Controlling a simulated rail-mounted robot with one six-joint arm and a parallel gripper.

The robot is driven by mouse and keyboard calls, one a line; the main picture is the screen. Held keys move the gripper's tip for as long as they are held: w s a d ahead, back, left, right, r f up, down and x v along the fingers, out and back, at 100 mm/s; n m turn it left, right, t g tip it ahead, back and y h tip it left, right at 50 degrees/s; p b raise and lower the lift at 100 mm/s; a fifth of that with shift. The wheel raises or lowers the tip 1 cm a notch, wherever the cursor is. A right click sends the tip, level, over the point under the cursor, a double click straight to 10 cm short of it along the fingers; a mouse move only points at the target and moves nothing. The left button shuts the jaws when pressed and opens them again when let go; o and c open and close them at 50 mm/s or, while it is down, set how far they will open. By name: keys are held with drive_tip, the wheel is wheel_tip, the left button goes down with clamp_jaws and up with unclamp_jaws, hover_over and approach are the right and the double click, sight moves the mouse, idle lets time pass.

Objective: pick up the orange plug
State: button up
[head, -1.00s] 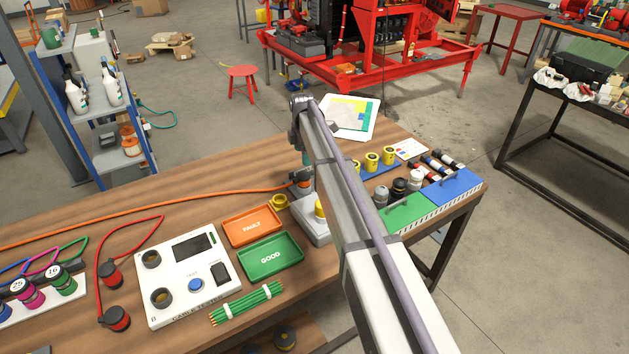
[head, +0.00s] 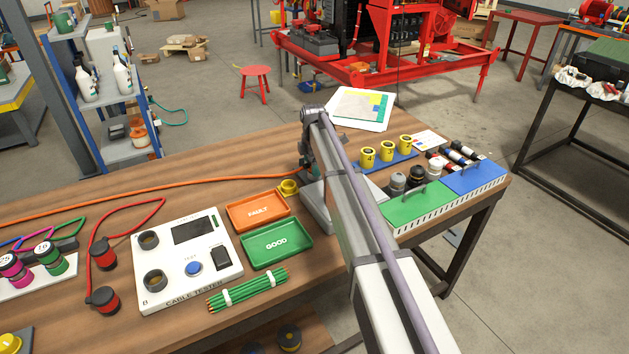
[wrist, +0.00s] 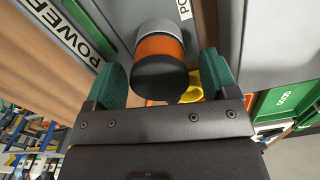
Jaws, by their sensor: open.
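The orange plug (wrist: 160,48) shows in the wrist view, with an orange band, a black near end and a grey collar against a grey box face. My gripper (wrist: 163,72) is open, with one teal finger on each side of the plug. Whether either finger touches it cannot be told. In the head view my gripper (head: 307,166) is beside the grey box (head: 316,208), at the end of the orange cable (head: 200,181). The plug itself is mostly hidden there behind my gripper and arm.
A yellow ring-shaped part (head: 289,187) lies close to my gripper. The orange FAULT tray (head: 240,221) and green GOOD tray (head: 262,262) are in front, beside the white cable tester (head: 207,263). Yellow parts (head: 386,151) stand to the right. Bench wood behind is clear.

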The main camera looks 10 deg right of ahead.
drive_tip(key=c, duration=1.1)
drive_tip(key=shift+r, duration=0.1)
wheel_tip(320, 180, up, 10)
drive_tip(key=p, duration=1)
drive_tip(key=shift+r+p, duration=0.15)
drive_tip(key=shift+p, duration=0.25)
drive_tip(key=shift+f, duration=0.2)
drive_tip(key=shift+a, duration=0.1)
